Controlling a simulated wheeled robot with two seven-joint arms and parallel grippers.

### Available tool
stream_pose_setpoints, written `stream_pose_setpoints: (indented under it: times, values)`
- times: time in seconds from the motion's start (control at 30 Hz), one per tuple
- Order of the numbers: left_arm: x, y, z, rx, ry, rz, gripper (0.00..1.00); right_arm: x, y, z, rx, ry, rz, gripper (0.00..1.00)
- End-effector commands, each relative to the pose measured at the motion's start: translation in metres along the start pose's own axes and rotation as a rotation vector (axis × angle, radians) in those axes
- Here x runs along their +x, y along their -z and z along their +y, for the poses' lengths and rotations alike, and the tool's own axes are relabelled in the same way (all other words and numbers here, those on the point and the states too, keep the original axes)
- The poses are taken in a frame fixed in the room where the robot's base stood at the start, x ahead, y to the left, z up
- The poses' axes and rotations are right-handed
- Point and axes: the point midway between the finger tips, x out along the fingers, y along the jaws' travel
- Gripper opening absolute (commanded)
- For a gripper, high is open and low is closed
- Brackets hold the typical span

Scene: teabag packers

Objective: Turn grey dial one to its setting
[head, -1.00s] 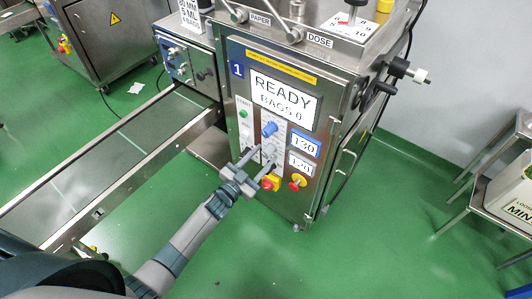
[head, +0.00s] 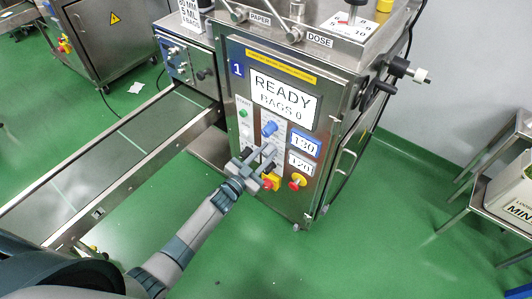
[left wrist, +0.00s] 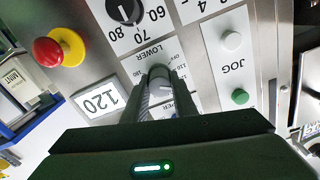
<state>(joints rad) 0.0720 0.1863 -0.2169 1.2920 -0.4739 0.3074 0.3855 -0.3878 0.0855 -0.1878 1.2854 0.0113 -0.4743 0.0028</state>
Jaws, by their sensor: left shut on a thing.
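The grey dial (left wrist: 159,73) sits on the machine's front panel by the label LOWER in the left wrist view. My left gripper (left wrist: 160,82) has its two fingers on either side of it and is shut on it. In the head view my left gripper (head: 257,155) is at the panel, below the blue dial (head: 269,128), and hides the grey dial. A lower readout (head: 300,164) shows 120, and it also shows in the left wrist view (left wrist: 99,100). My right gripper is not in view.
A red stop button on yellow (left wrist: 48,51) and a black dial (left wrist: 123,10) are close to the gripper. The READY screen (head: 283,97) and the 130 readout (head: 304,145) are above. A conveyor (head: 115,150) lies to the left.

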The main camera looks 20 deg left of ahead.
Motion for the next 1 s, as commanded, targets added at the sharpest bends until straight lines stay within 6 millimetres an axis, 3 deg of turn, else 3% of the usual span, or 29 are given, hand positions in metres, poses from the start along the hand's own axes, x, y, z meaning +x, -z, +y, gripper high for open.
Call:
stream_pose_setpoints:
  times: [0.37, 1.0]
  values:
    - [0.0, -0.001, 0.001, 0.141, -0.001, 0.001, 0.03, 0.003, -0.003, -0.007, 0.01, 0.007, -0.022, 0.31]
    - [-0.001, -0.001, 0.002, 0.5, -0.001, 0.0, 0.03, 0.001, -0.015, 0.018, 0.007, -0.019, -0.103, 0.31]
